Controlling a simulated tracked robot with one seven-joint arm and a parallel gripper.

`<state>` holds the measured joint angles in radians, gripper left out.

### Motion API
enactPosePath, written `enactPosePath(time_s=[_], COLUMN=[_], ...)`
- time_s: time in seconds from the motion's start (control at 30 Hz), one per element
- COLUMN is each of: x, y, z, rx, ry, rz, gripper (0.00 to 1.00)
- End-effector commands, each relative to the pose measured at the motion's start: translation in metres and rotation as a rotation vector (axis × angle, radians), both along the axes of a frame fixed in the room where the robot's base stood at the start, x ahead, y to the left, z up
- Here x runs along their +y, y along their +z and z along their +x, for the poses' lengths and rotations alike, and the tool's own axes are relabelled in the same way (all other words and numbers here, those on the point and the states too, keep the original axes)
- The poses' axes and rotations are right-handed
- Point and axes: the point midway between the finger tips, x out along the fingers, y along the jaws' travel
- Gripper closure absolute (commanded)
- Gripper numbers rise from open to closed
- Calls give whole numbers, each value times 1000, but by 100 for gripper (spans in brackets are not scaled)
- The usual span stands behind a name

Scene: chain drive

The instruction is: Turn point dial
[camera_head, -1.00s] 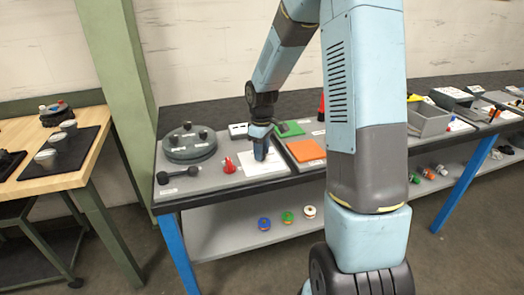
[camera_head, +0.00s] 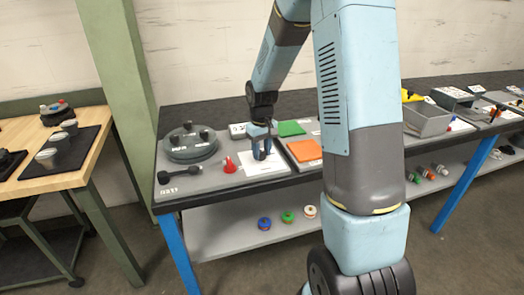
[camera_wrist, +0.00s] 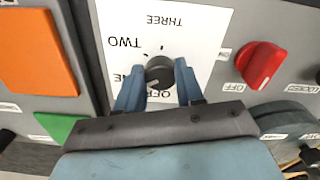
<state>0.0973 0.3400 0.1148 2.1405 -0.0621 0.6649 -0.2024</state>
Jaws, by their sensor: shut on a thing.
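The point dial (camera_wrist: 159,72) is a dark round knob on a white plate (camera_wrist: 205,25), labelled upside down in the wrist view with THREE, TWO, a partly hidden ONE and OFF. A light mark on the knob faces the lower left, towards the OFF and ONE labels. My gripper (camera_wrist: 158,84) is shut on the dial, one blue finger on each side. In the head view my gripper (camera_head: 262,151) points down at the white plate (camera_head: 270,168), and the dial is too small to make out.
A red knob (camera_wrist: 260,65) stands close to the right in the wrist view. An orange square (camera_wrist: 35,50) and a green piece (camera_wrist: 60,127) lie left. In the head view, a round grey dial (camera_head: 190,147) and a dark lever (camera_head: 180,172) stand left of my gripper.

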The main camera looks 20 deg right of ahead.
Motion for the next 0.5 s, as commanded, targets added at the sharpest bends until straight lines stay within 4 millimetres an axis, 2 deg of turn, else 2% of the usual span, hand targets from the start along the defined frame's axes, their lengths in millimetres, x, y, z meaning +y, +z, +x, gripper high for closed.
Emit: enactPosePath(time_s=[0.3,0.33,0.5], x=[0,0,0], y=[2,2,1], z=[2,2,1], rx=[-7,-7,-4], ry=[-1,-1,-1], rz=[0,0,0], gripper=[94,60,44])
